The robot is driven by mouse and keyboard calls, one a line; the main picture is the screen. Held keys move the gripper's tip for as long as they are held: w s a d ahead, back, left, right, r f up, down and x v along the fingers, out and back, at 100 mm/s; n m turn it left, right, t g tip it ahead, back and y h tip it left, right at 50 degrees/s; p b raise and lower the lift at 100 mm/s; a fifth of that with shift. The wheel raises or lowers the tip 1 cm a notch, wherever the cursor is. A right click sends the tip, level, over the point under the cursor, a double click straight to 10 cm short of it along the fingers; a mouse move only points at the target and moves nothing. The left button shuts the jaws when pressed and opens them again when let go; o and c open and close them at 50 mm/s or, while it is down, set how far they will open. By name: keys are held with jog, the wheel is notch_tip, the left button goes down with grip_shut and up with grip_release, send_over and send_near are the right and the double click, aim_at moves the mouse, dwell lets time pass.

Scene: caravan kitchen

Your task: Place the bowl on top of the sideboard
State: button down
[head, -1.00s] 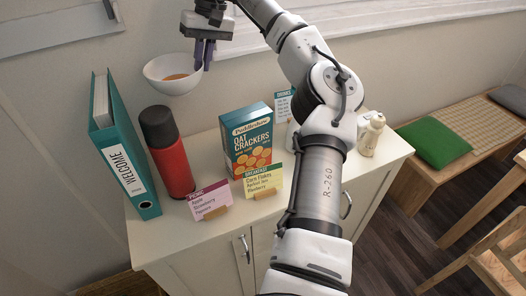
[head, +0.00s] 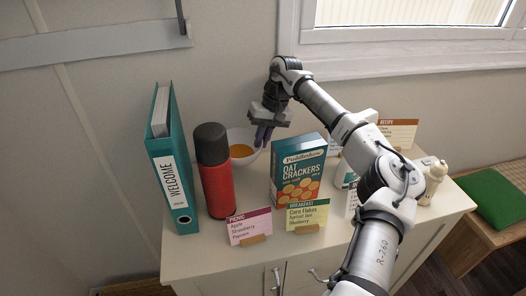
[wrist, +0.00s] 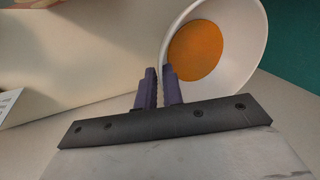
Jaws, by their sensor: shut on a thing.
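The white bowl (head: 250,157), with orange contents (head: 241,151), is behind the red flask and to the left of the cracker box in the head view. The flask hides its left part. My gripper (head: 263,136) is shut on the bowl's right rim. In the wrist view, my gripper's purple fingers (wrist: 160,80) pinch the rim of the bowl (wrist: 245,35). The sideboard (head: 330,245) is cream with a flat top. The bowl is low over the back of this top; I cannot tell whether it touches.
The teal binder (head: 168,165) and red flask (head: 215,175) stand at the left. The teal cracker box (head: 298,175) stands right of the bowl. The picnic card (head: 248,227) and breakfast card (head: 307,215) are in front. A cream bottle (head: 433,180) stands at the right end.

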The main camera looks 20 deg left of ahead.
aim_at(239, 152)
jog(key=shift+f+p, duration=0.5)
jog(key=shift+f, duration=2.2)
jog(key=shift+f, duration=0.1)
jog(key=c, duration=2)
grip_release()
jog(key=shift+f, duration=0.1)
jog(key=o, duration=0.5)
